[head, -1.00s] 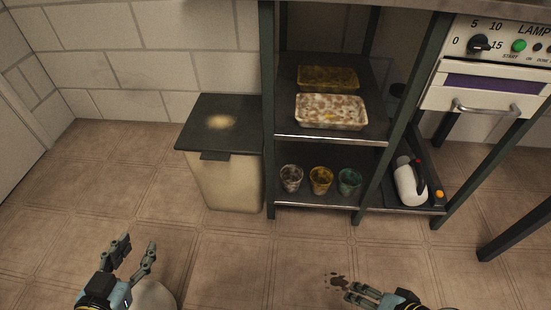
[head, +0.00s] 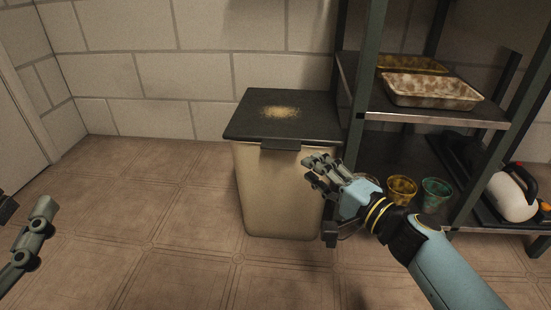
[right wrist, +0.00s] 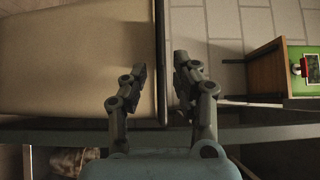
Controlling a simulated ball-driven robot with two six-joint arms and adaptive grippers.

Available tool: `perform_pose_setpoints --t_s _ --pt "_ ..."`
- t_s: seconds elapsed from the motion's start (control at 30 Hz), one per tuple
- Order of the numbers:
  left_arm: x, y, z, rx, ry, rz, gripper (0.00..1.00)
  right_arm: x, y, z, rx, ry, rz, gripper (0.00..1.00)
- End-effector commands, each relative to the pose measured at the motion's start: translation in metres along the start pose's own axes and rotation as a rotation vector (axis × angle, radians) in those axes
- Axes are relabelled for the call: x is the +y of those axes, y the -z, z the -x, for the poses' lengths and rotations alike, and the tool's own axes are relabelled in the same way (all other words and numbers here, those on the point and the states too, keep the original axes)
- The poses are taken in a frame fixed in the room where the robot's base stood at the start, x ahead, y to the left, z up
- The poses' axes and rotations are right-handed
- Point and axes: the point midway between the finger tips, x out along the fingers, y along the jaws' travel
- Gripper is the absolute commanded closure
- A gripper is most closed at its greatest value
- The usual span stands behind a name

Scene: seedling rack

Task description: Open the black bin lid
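The bin (head: 272,190) is beige and stands on the floor against the wall. Its black lid (head: 310,112) lies flat and closed, with a pale speckled patch on top and a small dark tab (head: 281,145) at its front edge. My right gripper (head: 309,170) is open and empty at the bin's front right, below the lid's edge. In the right wrist view, the gripper (right wrist: 160,70) has the lid's thin dark edge (right wrist: 160,40) showing between its fingers; contact cannot be told. My left gripper (head: 26,206) is open, partly cut off at the left edge.
A dark metal shelf rack (head: 430,114) stands close to the bin's right. It holds trays (head: 432,91), cups (head: 436,194) and a white jug (head: 512,195). Open floor (head: 150,220) lies left of the bin. The right wrist view shows a green-topped cabinet (right wrist: 268,75).

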Motion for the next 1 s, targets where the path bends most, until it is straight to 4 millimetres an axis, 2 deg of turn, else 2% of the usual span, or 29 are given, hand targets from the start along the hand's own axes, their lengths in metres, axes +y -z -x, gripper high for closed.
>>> perform_pose_setpoints --t_s 0.17,0.4,0.6,0.77,1.0 --pt "-0.001 0.026 -0.012 0.121 -0.002 -0.012 0.60 -0.001 0.000 -0.030 0.001 0.003 0.000 0.71" --pt "-0.001 0.076 -0.023 0.350 -0.009 -0.035 0.60 0.000 0.000 -0.074 -0.001 0.001 -0.001 0.71" --pt "-0.001 0.105 -0.024 0.486 -0.013 -0.049 0.60 0.000 0.000 -0.095 0.000 -0.001 0.001 0.71" --pt "0.000 0.115 -0.023 0.529 -0.015 -0.053 0.60 -0.001 0.000 -0.102 0.000 -0.001 0.000 0.71" --pt "0.000 0.116 -0.023 0.534 -0.015 -0.053 0.60 -0.001 0.000 -0.102 0.000 0.000 0.001 0.71"
